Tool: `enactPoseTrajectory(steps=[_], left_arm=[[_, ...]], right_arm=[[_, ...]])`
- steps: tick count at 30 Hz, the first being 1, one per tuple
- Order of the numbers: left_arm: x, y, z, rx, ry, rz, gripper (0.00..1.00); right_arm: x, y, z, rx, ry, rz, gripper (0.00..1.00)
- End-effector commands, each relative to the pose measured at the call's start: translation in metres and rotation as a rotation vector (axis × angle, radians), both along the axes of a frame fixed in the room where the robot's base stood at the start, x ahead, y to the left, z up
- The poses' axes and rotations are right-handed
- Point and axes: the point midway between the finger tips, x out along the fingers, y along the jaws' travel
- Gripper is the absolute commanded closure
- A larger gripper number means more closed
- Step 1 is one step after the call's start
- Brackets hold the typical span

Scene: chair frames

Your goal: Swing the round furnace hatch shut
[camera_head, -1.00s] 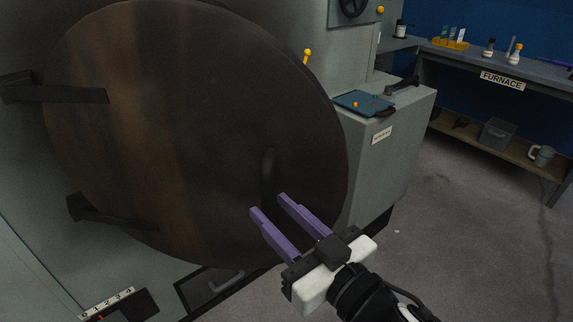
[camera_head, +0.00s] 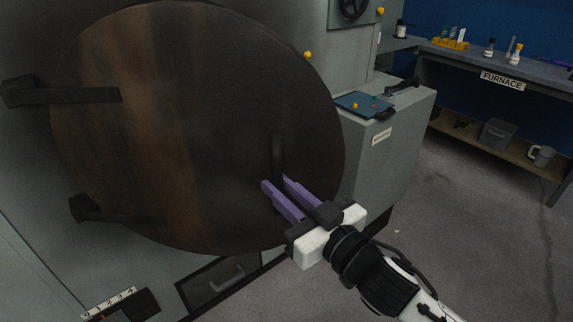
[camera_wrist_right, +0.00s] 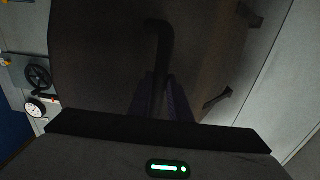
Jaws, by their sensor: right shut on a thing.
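The round furnace hatch (camera_head: 190,130) is a large dark brown disc that fills the left of the head view. It hangs on two dark hinge arms at its left, the upper hinge (camera_head: 60,95) and the lower hinge (camera_head: 110,212). A dark bar handle (camera_head: 278,152) stands on its lower right face. My right gripper (camera_head: 274,182) has purple fingers closed on the lower part of this handle. In the right wrist view the handle (camera_wrist_right: 160,45) runs down between the fingers (camera_wrist_right: 160,85). My left gripper does not show.
A grey cabinet (camera_head: 385,160) with a blue tray (camera_head: 363,104) on top stands right of the hatch. A drawer with a handle (camera_head: 227,278) lies below it. A workbench (camera_head: 470,68) labelled FURNACE is at the back right. Open floor (camera_head: 470,240) lies at the right.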

Motion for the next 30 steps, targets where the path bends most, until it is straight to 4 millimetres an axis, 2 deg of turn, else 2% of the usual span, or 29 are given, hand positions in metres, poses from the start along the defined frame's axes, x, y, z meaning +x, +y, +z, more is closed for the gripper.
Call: enactPoseTrajectory(steps=[15, 20, 27, 28, 30], left_arm=[[-0.003, 0.000, 0.007, 0.000, 0.005, 0.000, 0.62], [-0.003, 0.000, 0.007, 0.000, 0.005, 0.000, 0.62], [-0.003, 0.000, 0.007, 0.000, 0.005, 0.000, 0.62], [-0.003, 0.000, 0.007, 0.000, 0.005, 0.000, 0.62], [-0.003, 0.000, 0.007, 0.000, 0.005, 0.000, 0.62]], right_arm=[[0.055, -0.010, 0.002, 0.003, -0.003, 0.005, 1.00], [0.063, -0.012, 0.002, 0.004, -0.002, 0.005, 1.00], [0.064, -0.013, 0.002, 0.004, -0.002, 0.002, 1.00], [0.064, -0.013, 0.002, 0.003, -0.003, 0.002, 0.80], [0.064, -0.013, 0.002, 0.002, -0.002, 0.002, 0.68]])
